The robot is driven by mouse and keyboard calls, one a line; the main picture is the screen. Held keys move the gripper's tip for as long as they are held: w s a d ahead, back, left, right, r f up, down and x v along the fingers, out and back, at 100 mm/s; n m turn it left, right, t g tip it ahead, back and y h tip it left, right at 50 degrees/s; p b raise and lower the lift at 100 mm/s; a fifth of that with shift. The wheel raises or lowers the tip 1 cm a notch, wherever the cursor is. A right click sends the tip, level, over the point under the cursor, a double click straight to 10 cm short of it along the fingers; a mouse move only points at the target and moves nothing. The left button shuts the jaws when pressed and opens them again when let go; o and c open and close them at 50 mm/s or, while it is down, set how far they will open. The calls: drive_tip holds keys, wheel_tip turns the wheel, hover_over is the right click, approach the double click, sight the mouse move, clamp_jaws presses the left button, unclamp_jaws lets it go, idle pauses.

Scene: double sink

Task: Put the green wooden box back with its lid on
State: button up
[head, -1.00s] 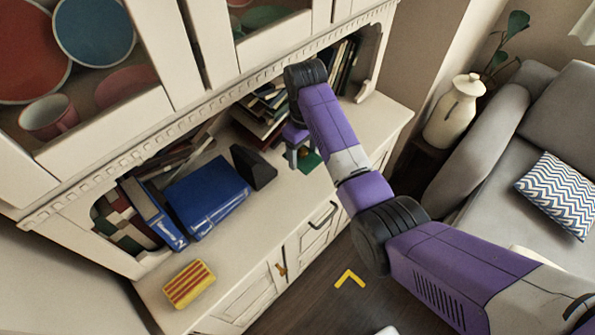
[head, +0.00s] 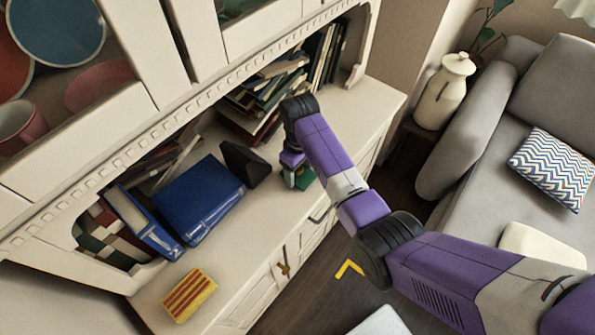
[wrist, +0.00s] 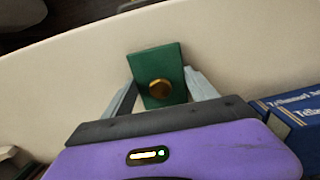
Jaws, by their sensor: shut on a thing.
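The green wooden box (head: 305,181) is at my gripper (head: 295,179), over the cream cabinet counter right of a dark wedge-shaped object. In the wrist view the box (wrist: 172,62) shows a square green top with a round brass knob (wrist: 159,88) near its middle. My gripper's two grey fingers (wrist: 161,94) are at its left and right sides, shut on it. Its lower part is mostly hidden, so I cannot tell whether it touches the counter or how the lid sits.
Books (head: 262,102) fill the shelf behind. Glass-fronted doors overhang above. A sofa (head: 490,150) and vase (head: 444,92) are right.

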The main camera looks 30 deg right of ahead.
drive_tip(key=shift+f, duration=0.1)
drive_tip(key=o, duration=1.5)
